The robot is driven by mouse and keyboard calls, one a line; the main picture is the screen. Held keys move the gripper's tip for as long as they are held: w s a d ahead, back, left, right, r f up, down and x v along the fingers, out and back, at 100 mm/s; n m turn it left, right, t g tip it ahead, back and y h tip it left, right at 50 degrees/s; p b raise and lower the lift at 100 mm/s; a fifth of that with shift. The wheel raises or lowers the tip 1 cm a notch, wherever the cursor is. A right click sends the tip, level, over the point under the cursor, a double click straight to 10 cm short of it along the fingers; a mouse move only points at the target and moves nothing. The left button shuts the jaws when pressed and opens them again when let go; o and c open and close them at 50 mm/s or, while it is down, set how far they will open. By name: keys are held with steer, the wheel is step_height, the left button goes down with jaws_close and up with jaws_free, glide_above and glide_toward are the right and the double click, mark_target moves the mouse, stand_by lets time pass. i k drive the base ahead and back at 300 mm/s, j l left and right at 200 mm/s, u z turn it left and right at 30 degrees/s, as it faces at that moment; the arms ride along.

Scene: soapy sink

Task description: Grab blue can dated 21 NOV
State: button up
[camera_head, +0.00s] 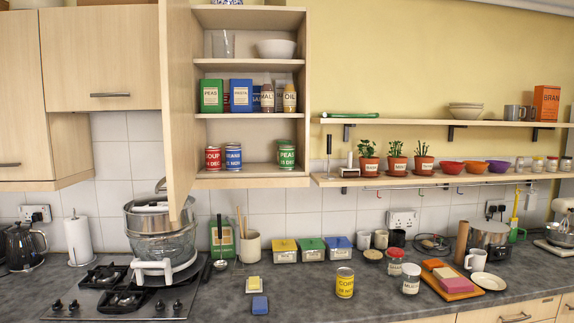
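A blue can (233,160) stands upright on the bottom shelf of the open wall cupboard, in the left half. Its label seems to read beans; the date line under it is too small to read surely. Part of another can seems to show just behind it. A red can (213,160) labelled soup stands close on its left. A green can (287,158) labelled peas stands at the right end of the same shelf. My gripper is not in view.
The open cupboard door (179,110) juts forward left of the shelf. A steamer-like pot (160,235) stands below it by the hob. A yellow can (345,283) stands on the worktop. The shelf middle between blue and green cans is clear.

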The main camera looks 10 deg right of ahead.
mark_target(232, 153)
steer(key=i, duration=0.9)
